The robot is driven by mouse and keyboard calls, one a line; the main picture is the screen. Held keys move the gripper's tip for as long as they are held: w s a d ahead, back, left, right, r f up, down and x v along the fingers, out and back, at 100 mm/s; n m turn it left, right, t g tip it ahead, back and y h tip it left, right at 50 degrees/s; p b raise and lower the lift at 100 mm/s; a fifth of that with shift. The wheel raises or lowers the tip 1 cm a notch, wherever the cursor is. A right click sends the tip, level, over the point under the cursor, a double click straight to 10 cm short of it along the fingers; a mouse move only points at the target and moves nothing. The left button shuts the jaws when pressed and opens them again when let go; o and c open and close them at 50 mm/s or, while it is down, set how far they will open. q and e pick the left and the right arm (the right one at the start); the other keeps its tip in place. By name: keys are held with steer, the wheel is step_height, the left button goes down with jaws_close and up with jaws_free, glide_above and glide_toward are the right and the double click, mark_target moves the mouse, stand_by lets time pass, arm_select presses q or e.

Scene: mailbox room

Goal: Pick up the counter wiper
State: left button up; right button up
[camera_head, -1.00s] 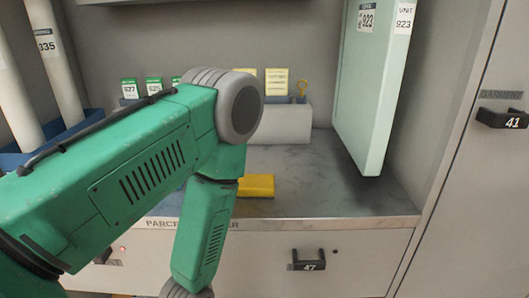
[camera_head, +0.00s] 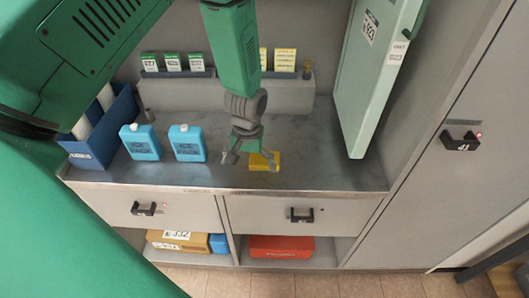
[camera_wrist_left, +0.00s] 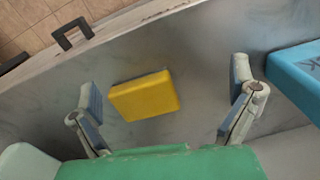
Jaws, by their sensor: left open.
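The counter wiper appears to be the yellow block (camera_head: 266,161) lying flat on the grey counter. It also shows whole in the left wrist view (camera_wrist_left: 144,96), between the two fingers. My left gripper (camera_head: 250,161) points down over it, its fingers spread on either side and nothing held. In the left wrist view the left gripper (camera_wrist_left: 164,90) is open, with its fingers apart from the block. In the head view the gripper partly covers the block. My right gripper is not in view.
Two blue ice packs (camera_head: 187,143) stand left of the gripper; part of one shows in the wrist view (camera_wrist_left: 300,75). A blue bin (camera_head: 105,140) with white tubes is further left. A card rack (camera_head: 190,92) runs behind. A pale green panel (camera_head: 372,85) stands right. The counter's front right is clear.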

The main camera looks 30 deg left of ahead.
mark_target(265, 160)
arm_select(q)
steer(key=w+r+n, duration=0.1)
steer(key=w+r, duration=0.6)
steer(key=r, duration=0.2)
steer(key=f, duration=0.7)
steer(key=shift+w+f, duration=0.25)
steer(key=shift+f, duration=0.05)
steer(key=shift+s+f+p, duration=0.1)
steer(key=shift+f+p, duration=0.2)
steer(key=shift+f, duration=0.15)
steer(key=f, duration=0.3)
steer(key=d+f, duration=0.1)
steer(key=f, duration=0.1)
steer(key=shift+s+p, duration=0.3)
steer(key=shift+p, duration=0.05)
steer(key=shift+a, duration=0.1)
steer(key=c, duration=1.2)
